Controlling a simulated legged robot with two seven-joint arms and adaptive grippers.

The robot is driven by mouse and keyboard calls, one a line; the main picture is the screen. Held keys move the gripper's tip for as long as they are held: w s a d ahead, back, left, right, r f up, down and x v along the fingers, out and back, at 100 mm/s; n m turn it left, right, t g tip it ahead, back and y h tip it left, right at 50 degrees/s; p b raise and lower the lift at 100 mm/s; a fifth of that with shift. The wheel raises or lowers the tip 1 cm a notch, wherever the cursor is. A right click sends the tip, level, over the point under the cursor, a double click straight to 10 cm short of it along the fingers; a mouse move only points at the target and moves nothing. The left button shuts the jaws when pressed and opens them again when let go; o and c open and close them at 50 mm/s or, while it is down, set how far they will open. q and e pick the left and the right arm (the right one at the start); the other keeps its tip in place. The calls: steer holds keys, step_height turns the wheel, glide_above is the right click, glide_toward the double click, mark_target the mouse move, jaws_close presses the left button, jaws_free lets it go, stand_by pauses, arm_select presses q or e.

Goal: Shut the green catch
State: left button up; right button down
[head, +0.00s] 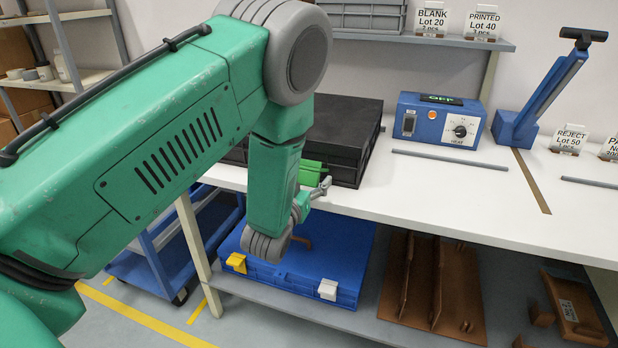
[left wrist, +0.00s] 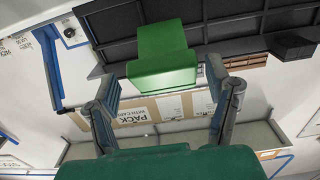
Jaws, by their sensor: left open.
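The green catch (head: 312,172) is on the front of a black case (head: 345,125) at the left end of the white bench. It appears to stick out from the case front. My left arm hides part of the case. My left gripper (head: 322,188) is at the bench's front edge, close beside the catch. In the left wrist view, the catch (left wrist: 163,58) lies between and beyond the two fingers of my open left gripper (left wrist: 162,84). I cannot tell whether a finger touches it. My right gripper is not in view.
A blue heat control box (head: 438,120) and a blue lever stand (head: 540,95) are on the bench (head: 450,190). A blue case (head: 335,255) with yellow and white catches and brown racks (head: 440,285) are on the lower shelf. The bench front right of the black case is mostly clear.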

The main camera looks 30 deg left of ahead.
arm_select(q)
steer(key=shift+w+a, duration=0.15)
steer(key=shift+w, duration=0.2)
steer(key=shift+a, duration=0.1)
steer(key=shift+a, duration=0.1)
